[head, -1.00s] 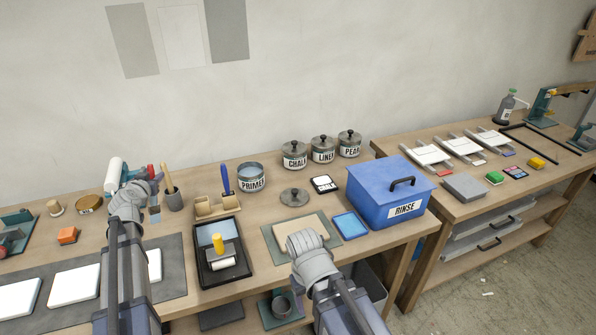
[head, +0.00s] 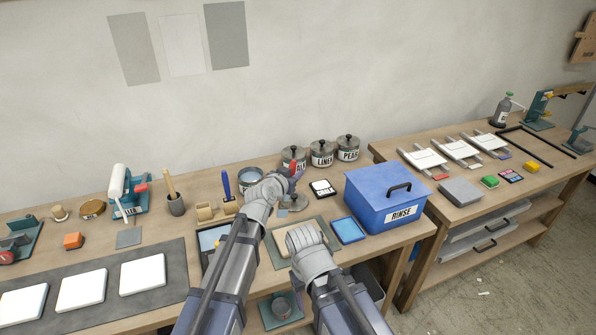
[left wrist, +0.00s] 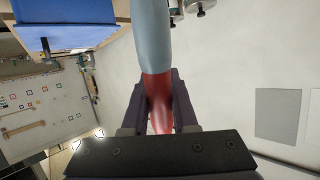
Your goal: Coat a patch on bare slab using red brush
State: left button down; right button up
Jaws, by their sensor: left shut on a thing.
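My left gripper (head: 288,187) is shut on the red brush (head: 293,169), held above the bench in front of the chalk pot. In the left wrist view the brush (left wrist: 158,100) shows red between the fingers, with a grey-blue length beyond. Three white slabs (head: 142,275) lie on a dark mat (head: 170,300) at the left. A beige slab (head: 284,240) lies on a board in front, partly covered by my right arm. I cannot tell which slab is bare. The open primer pot (head: 250,176) stands left of my left gripper. My right gripper (head: 306,243) hides its own fingers.
Lidded pots marked linen (head: 321,153) and pearl (head: 347,148) stand at the back. The blue rinse box (head: 385,195) is right, with a blue pad (head: 348,230) beside it. A roller stand (head: 128,195) is at left. A second bench stands further right.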

aim_at(284, 204)
pick_arm(q)
jog(key=shift+s+d, duration=0.2)
jog(key=shift+d, duration=0.4)
jog(key=shift+f, duration=0.1)
pick_arm(e)
jog(key=shift+f, duration=0.1)
pick_arm(q)
notch_tip(284, 204, down, 5)
jog(key=b, duration=0.5)
pick_arm(e)
notch_tip(284, 204, down, 5)
jog(key=shift+r, duration=0.15)
